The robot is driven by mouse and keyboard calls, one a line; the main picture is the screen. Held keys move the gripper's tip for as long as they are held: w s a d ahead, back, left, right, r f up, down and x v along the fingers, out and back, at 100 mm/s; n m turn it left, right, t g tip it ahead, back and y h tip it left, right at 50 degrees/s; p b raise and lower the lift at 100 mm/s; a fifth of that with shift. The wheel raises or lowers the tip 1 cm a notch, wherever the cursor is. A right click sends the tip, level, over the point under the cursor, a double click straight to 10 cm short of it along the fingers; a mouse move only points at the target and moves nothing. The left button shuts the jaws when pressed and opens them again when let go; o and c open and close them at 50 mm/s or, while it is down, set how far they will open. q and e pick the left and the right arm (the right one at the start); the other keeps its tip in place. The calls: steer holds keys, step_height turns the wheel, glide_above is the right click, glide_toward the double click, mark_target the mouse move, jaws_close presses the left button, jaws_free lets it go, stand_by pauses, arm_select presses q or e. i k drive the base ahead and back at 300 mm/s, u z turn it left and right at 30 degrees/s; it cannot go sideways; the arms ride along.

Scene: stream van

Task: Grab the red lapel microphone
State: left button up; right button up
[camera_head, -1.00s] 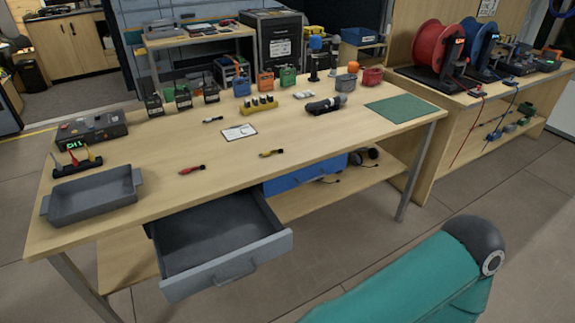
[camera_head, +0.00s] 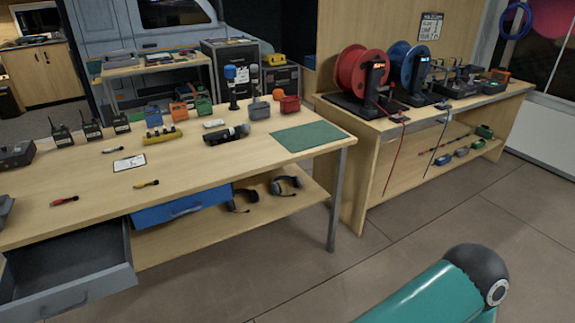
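A small red lapel microphone (camera_head: 64,201) lies on the wooden table (camera_head: 230,163) near its front edge, at the left of the view. A yellow one (camera_head: 146,184) lies to its right, and a dark one with a pale end (camera_head: 113,149) lies farther back. My two grippers are not in view. Only a teal arm link of mine shows at the lower right, well apart from the table.
The grey drawer (camera_head: 70,270) stands open below the table's front left; the blue drawer (camera_head: 180,207) is to its right. Headsets (camera_head: 285,185) lie on the lower shelf. A side bench (camera_head: 440,108) holds cable reels (camera_head: 361,72). The floor in front is clear.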

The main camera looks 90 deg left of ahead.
mark_target(59, 202)
steer(key=z, duration=0.15)
steer(key=i, duration=1)
steer(key=u, duration=0.25)
steer(key=i, duration=0.15)
steer(key=u, duration=2.25)
steer(key=i, duration=0.2)
steer(key=u, duration=1.5)
steer(key=i, duration=0.2)
steer(key=u, duration=1.35)
steer(key=k, duration=0.35)
steer(key=u, duration=0.6)
steer(key=i, duration=1)
steer(key=z, duration=0.1)
